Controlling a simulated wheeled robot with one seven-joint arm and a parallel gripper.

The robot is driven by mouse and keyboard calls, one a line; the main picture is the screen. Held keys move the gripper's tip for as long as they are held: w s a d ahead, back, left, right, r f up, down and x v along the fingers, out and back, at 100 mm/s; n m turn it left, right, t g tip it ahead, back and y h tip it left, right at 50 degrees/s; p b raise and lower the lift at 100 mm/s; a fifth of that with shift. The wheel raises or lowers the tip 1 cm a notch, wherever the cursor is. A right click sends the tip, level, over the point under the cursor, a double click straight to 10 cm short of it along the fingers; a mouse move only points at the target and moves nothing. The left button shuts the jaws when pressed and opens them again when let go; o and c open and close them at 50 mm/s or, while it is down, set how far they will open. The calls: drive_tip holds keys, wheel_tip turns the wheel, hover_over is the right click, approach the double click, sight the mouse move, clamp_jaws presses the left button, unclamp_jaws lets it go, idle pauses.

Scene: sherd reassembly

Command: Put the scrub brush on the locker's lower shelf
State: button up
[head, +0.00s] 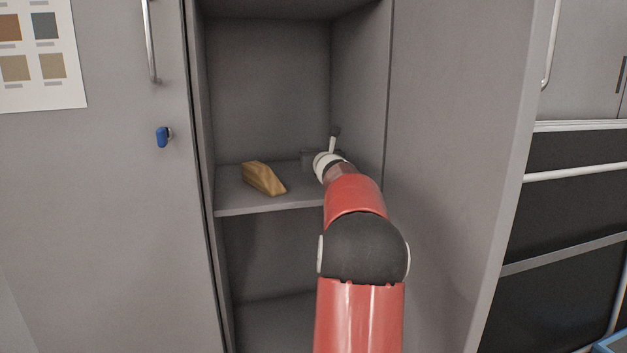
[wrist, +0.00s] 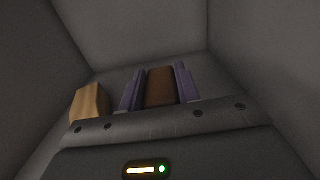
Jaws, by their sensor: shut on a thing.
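My gripper (wrist: 160,68) is shut on a brown block-like thing, which I take to be the scrub brush (wrist: 160,88). It sits between the two purple fingers in the wrist view. In the head view my red arm reaches into the open locker (head: 267,75), and its end is just above or at the shelf (head: 235,203), on the right side. My arm hides the brush there. Whether the brush touches the shelf I cannot tell.
A wooden wedge-shaped block (head: 263,178) lies on the same shelf, left of my gripper; it also shows in the wrist view (wrist: 88,102). The locker's side walls are close on both sides. The space below the shelf looks empty. An open door (head: 460,150) stands at the right.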

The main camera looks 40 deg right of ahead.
drive_tip(key=shift+f+b, duration=1.05)
drive_tip(key=shift+f, duration=1.05)
drive_tip(key=shift+f, duration=0.1)
drive_tip(key=o, duration=1.1)
drive_tip(key=shift+c, duration=0.2)
